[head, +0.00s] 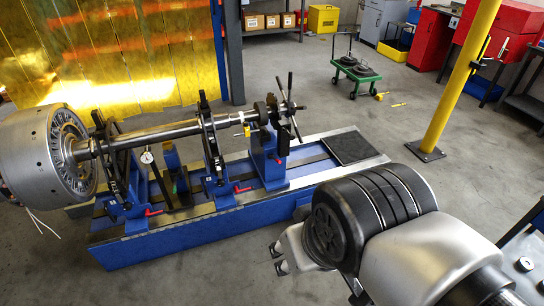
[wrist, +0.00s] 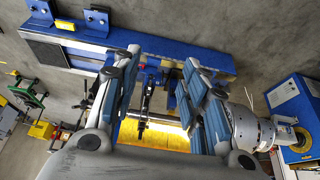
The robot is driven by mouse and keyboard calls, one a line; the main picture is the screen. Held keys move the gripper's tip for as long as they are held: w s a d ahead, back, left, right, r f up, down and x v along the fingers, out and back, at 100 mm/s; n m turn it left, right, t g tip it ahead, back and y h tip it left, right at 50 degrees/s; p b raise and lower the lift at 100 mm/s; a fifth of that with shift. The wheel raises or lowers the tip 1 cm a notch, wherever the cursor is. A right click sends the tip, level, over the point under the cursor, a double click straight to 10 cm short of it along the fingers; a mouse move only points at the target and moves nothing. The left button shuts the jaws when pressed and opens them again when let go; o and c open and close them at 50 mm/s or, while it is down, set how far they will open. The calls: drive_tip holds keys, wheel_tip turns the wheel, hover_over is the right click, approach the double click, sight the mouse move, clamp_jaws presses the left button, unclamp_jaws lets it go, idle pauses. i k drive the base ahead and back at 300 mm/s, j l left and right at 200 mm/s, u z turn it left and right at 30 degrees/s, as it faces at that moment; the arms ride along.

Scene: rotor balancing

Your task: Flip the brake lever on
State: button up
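Several small red-handled levers sit low on the blue balancing machine (head: 190,232) in the head view: a left one (head: 154,211), a middle one (head: 242,189) and one on the right pedestal (head: 280,159). I cannot tell which is the brake lever. The machine carries a long steel rotor shaft (head: 172,132) with a large silver drum at the left. My gripper (head: 279,258) is in front of the machine, apart from it. In the wrist view my gripper (wrist: 160,100) has its two fingers wide apart, with nothing between them.
A yellow post (head: 462,85) stands at the right, and a green cart (head: 355,72) behind. Yellow curtain strips (head: 110,50) hang at the back left. Open concrete floor lies between the machine and the post. A blue cabinet (wrist: 292,105) shows right in the wrist view.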

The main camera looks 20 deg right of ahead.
sight(271, 156)
drive_tip(key=i+l, duration=0.3)
drive_tip(key=i, duration=0.2)
drive_tip(key=i+l, duration=0.35)
drive_tip(key=i, duration=0.15)
drive_tip(key=i+l, duration=0.3)
drive_tip(key=i, duration=0.2)
drive_tip(key=i+l, duration=0.35)
drive_tip(key=i, duration=0.15)
